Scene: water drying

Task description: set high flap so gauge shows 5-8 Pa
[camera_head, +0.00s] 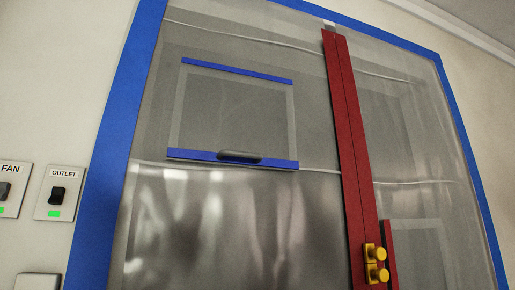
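The high flap (232,112) is a translucent panel in the upper left of the plastic sheet. A blue strip (238,74) runs along its top and a blue bar (190,156) along its bottom. A dark handle (240,157) sits on the bottom bar. The flap looks flat against the sheet; a small gap cannot be told from this angle. No pressure gauge is in view. My gripper is not in view.
Translucent sheeting (290,215) fills a blue-taped frame (120,115). A red vertical strip (349,130) crosses it, with yellow knobs (377,263) low down. Left on the wall are a FAN switch (6,190) and an OUTLET switch (57,196), both with green lights.

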